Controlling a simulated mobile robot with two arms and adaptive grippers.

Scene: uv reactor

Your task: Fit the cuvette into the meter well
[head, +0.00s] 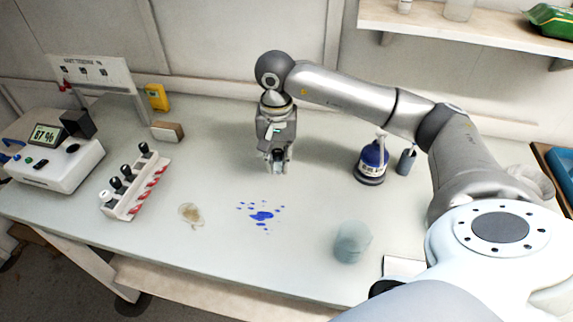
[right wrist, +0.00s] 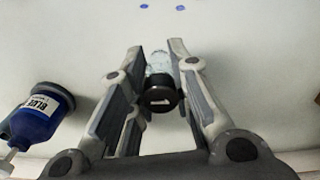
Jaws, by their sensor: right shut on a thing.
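The white meter (head: 55,165) stands at the far left of the bench, its display reading 87 %. A dark round spot on its top, perhaps the well (head: 73,149), lies below a black block-like part (head: 78,124). My right gripper (head: 277,167) is above the middle of the bench, well to the right of the meter, pointing down. In the right wrist view, its fingers are shut on a clear cuvette with a black cap (right wrist: 159,97). My left gripper is not in view.
A white rack (head: 135,197) with several black-capped vials stands between meter and gripper. A blue bottle (head: 371,164) and grey cup (head: 405,163) stand right. A beaker (head: 352,243) is near the front. Blue spots (head: 262,216) and a brown stain (head: 191,213) mark the bench.

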